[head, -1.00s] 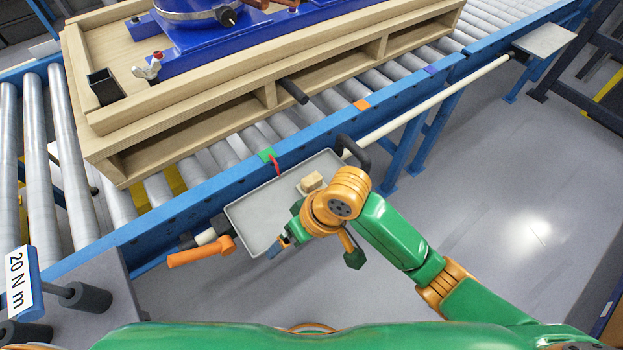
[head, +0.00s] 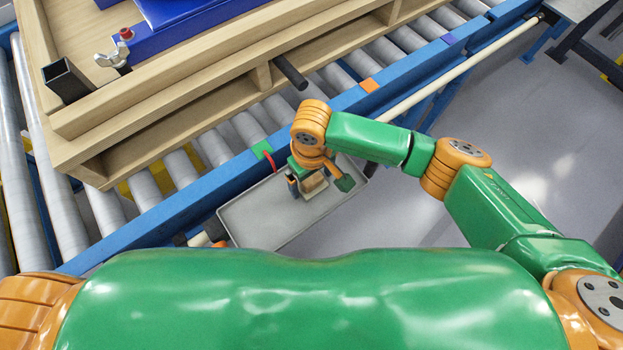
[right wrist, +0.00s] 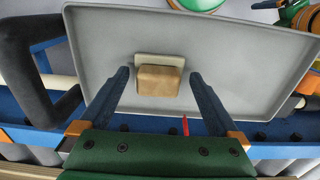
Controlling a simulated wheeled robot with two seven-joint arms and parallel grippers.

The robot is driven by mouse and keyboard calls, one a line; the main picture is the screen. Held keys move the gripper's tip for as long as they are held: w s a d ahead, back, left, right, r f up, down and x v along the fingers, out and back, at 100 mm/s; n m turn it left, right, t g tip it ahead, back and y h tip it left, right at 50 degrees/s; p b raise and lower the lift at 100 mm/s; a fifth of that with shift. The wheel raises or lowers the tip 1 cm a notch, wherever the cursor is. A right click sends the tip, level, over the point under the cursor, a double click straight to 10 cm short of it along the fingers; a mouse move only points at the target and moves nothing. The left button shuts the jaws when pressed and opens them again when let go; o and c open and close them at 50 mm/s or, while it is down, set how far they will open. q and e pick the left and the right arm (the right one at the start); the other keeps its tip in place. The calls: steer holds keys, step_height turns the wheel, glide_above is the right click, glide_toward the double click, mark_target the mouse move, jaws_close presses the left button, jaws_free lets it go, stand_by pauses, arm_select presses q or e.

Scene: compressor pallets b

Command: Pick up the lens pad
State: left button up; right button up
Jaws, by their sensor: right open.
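The lens pad (head: 313,186) appears to be the small tan block with a paler slab at one side, lying in the shallow grey tray (head: 262,222). The right wrist view shows the pad (right wrist: 160,80) close up near the middle of the tray (right wrist: 230,65). My right gripper (head: 304,184) is over the tray at the pad, partly hiding it in the head view. In the right wrist view its two dark blue fingers (right wrist: 160,76) are spread, one on each side of the pad with gaps between. My left gripper is not in view.
The tray sits beside the blue conveyor rail (head: 190,207). A wooden pallet (head: 130,110) with blue equipment stands on the rollers behind. A dark looped handle (right wrist: 72,85) rises at the tray's end. A red strip (head: 270,162) hangs at the tray's edge. Floor to the right is clear.

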steer(key=shift+w+f, duration=0.1)
steer(key=shift+w, duration=0.2)
steer(key=shift+c, duration=1.3)
steer(key=shift+s, duration=0.3)
steer(key=c, duration=1)
steer(key=shift+c, duration=0.9)
steer(key=shift+w+r, duration=0.1)
steer(key=shift+r, duration=0.15)
